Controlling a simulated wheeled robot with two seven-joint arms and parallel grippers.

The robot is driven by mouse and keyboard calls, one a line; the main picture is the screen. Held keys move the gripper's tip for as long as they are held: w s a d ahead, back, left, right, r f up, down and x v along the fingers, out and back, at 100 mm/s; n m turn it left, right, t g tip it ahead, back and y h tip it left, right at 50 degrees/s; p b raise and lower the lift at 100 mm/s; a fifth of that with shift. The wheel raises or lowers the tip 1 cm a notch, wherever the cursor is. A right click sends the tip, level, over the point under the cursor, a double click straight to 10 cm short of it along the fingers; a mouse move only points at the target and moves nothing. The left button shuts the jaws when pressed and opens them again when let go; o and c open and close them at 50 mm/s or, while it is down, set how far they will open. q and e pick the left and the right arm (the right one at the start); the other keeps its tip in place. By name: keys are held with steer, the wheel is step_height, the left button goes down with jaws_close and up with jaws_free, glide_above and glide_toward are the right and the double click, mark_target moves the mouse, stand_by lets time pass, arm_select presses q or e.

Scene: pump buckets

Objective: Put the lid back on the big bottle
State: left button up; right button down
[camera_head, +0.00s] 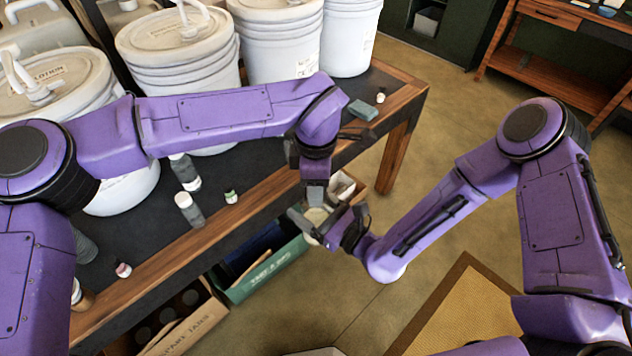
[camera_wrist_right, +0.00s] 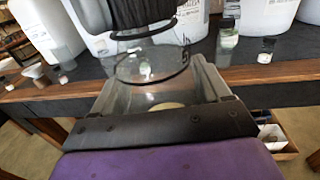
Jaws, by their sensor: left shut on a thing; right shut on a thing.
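My left gripper (camera_head: 315,190) points down in front of the bench's front edge and is shut, its grip partly hidden. My right gripper (camera_head: 325,228) is just below it, shut on the big bottle. In the right wrist view the bottle (camera_wrist_right: 150,88) is clear and see-through, upright between my right fingers. A dark ridged piece, seemingly the lid (camera_wrist_right: 144,32), is right above the bottle's mouth under my left gripper. I cannot tell whether lid and bottle touch. In the head view the bottle shows only as a pale patch between the grippers.
Several white pump buckets (camera_head: 180,45) stand along the back of the dark bench (camera_head: 262,165). Small bottles (camera_head: 188,207) stand on the bench. A green crate (camera_head: 265,272) and a cardboard box (camera_head: 190,325) sit below its front edge. Open floor lies to the right.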

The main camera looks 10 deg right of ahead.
arm_select(q)
steer(key=shift+m, duration=1)
steer(key=o, duration=1.2)
steer(key=shift+c, duration=0.2)
steer(key=shift+r, duration=2.3)
steer(key=shift+c, duration=0.3)
